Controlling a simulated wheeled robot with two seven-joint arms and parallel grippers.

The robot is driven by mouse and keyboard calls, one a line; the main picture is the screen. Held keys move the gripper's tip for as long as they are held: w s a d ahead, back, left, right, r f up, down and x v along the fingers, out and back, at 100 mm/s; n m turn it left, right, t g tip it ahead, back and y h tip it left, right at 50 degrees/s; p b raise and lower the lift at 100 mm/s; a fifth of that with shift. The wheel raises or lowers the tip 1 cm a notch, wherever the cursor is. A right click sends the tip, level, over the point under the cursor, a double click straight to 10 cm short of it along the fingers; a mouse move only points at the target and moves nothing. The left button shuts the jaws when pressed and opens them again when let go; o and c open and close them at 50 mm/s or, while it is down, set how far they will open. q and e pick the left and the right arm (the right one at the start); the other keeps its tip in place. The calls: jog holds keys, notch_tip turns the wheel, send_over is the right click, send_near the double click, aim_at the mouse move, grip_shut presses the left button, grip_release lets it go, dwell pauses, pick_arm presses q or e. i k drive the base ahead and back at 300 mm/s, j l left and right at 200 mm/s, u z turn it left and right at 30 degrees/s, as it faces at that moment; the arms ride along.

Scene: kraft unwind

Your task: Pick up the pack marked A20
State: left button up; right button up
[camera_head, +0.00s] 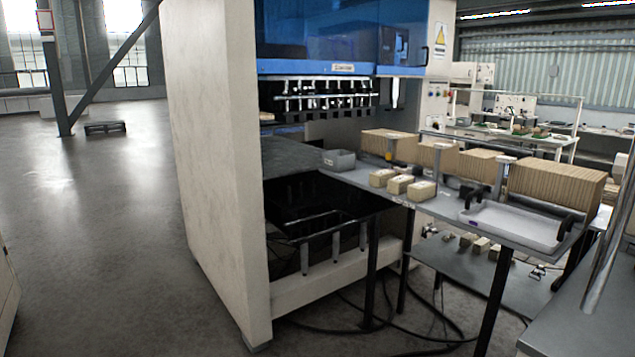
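Three small kraft packs stand in a row on the grey table (440,207) right of the machine: a left pack (381,178), a middle pack (399,185) and a right pack (422,191). They have pale tops. Any markings are too small to read, so I cannot tell which one is A20. Several more small pale blocks (481,244) lie on the lower shelf (455,262). Neither of my grippers is in view.
A large white machine (215,150) stands left of the table. A grey bin (339,160), brown stacks (555,183) and a white tray (510,226) with black end pieces are on the table. Cables (430,335) lie on the floor. Open floor (90,220) is at left.

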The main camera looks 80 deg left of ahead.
aim_at(397, 185)
jog(key=u, duration=2.15)
jog(key=i+j, duration=0.2)
jog(key=j, duration=0.2)
jog(key=i+j, duration=0.45)
jog(key=j, duration=0.3)
jog(key=i+j, duration=0.25)
jog(key=j, duration=0.15)
jog(key=i, duration=0.9)
